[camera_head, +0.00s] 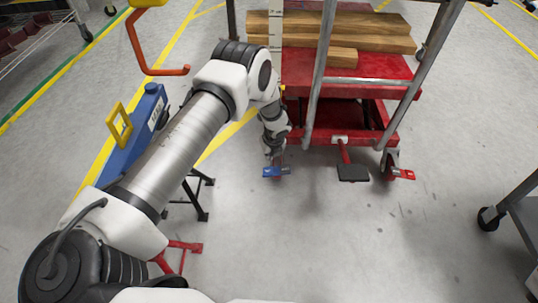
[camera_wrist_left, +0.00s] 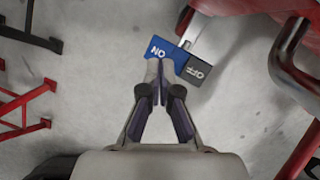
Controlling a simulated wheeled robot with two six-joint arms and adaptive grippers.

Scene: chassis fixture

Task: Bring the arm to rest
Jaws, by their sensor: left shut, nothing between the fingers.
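My left arm reaches from the lower left of the head view to the front of a red cart (camera_head: 370,64). My left gripper (camera_head: 274,154) points down at the cart's front left corner; its fingers are shut and empty. In the left wrist view the closed fingertips (camera_wrist_left: 157,68) lie at the lower edge of a caster pedal with a blue ON pad (camera_wrist_left: 168,52) and a dark OFF pad (camera_wrist_left: 200,70). The blue pad (camera_head: 271,172) also shows just below the gripper in the head view. I cannot tell whether the tips touch it. My right gripper is not in view.
Wooden beams (camera_head: 385,42) lie on the cart between metal posts. A black foot pedal (camera_head: 353,173) and a red caster pedal (camera_head: 404,174) stick out in front. A blue unit (camera_head: 135,135), red stand legs (camera_head: 180,246) and an orange hook (camera_head: 165,71) are near my arm. The floor at lower centre is clear.

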